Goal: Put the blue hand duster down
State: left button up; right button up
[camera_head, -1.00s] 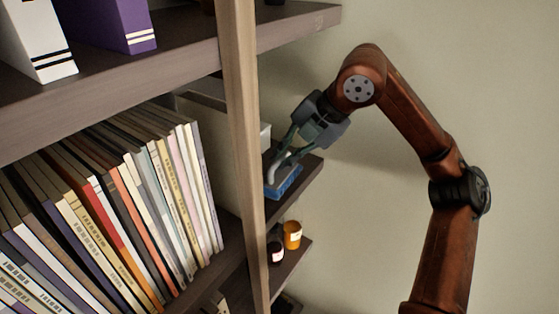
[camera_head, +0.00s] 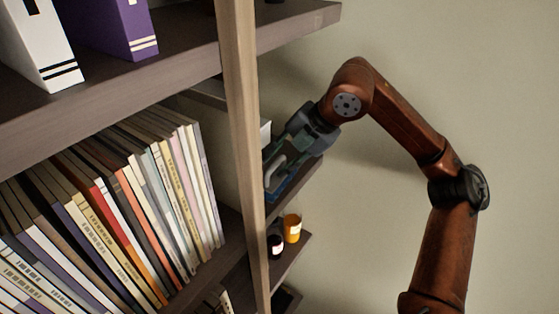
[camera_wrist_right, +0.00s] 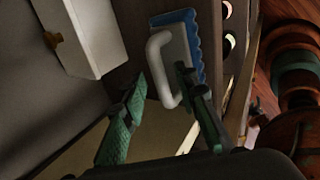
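The blue hand duster (camera_head: 279,189) with its pale looped handle is at the small shelf board behind the wooden post, partly covered by my right gripper (camera_head: 280,158). In the right wrist view the duster (camera_wrist_right: 180,42) appears against the dark board, blue edge on the far side and white handle towards me. The fingers of my right gripper (camera_wrist_right: 161,80) are spread, one on each side of the handle, with a visible gap on the left. The right finger overlaps the handle; I cannot tell whether it touches. My left gripper is not in view.
The upright wooden post (camera_head: 241,150) stands just left of the gripper. A white box (camera_wrist_right: 88,32) is beside the duster. An orange jar (camera_head: 292,228) and a dark jar (camera_head: 275,244) stand on the board below. Books (camera_head: 110,215) fill the left shelf. The wall side is clear.

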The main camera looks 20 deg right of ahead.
jog(key=shift+f, duration=0.1)
jog(key=shift+b, duration=0.35)
jog(key=b+v, duration=0.2)
jog(key=v, duration=0.5)
jog(key=shift+s, duration=0.35)
